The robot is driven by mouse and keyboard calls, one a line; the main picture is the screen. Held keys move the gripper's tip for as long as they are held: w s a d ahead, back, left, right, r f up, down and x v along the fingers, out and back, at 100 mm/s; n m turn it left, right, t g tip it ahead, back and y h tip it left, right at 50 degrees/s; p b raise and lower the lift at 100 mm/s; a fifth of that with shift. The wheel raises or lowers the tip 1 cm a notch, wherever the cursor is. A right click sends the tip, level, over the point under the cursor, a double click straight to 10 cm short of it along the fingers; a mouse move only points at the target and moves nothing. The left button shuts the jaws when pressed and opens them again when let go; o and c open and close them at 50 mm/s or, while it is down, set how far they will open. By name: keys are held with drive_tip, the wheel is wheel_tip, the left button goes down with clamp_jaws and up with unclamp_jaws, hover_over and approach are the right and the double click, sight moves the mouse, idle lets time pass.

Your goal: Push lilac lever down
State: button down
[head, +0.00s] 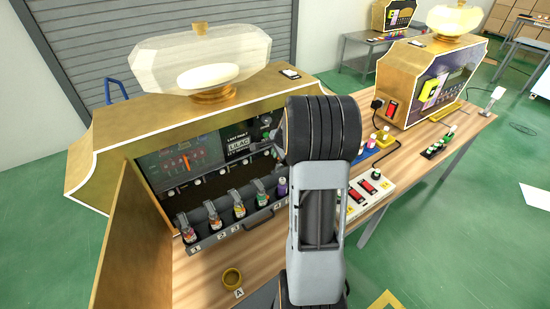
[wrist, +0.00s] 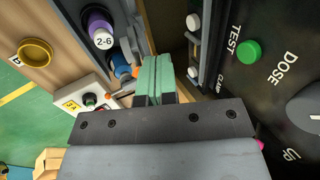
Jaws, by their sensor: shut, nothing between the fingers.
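In the wrist view my gripper (wrist: 155,78) has its two green fingers pressed together, with nothing between them. It points in between the bottle rack and the dark control panel. No lever is clearly recognisable as lilac. A purple bottle (wrist: 100,28) tagged 2-6 is left of the fingers; in the head view a purple bottle (head: 282,187) stands at the right end of the rack. White knobs (wrist: 194,21) line a bar right of the fingers. In the head view my arm hides my gripper.
The rack (head: 213,239) holds several bottles under grey clips. A green button (wrist: 249,51) is on the panel marked TEST and DOSE. A white box with red switches (head: 368,188) stands right of my arm.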

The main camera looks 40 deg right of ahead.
sight(279, 166)
drive_tip(key=shift+s, duration=0.1)
idle(0.3)
drive_tip(key=shift+s+f+b, duration=0.2)
drive_tip(key=shift+s+b, duration=0.3)
drive_tip(key=shift+s, duration=0.2)
drive_tip(key=shift+s+f, duration=0.1)
drive_tip(key=shift+s+a+f+b, duration=0.1)
drive_tip(key=shift+s+f+b, duration=0.25)
drive_tip(key=shift+s+b, duration=0.3)
drive_tip(key=shift+s+f, duration=0.1)
drive_tip(key=shift+s+f+b, duration=0.4)
drive_tip(key=shift+s+b, duration=0.15)
drive_tip(key=shift+b, duration=0.15)
idle(0.3)
drive_tip(key=w+p+v, duration=0.1)
drive_tip(key=p+v, duration=0.6)
drive_tip(key=v, duration=0.4)
drive_tip(key=shift+r, duration=0.15)
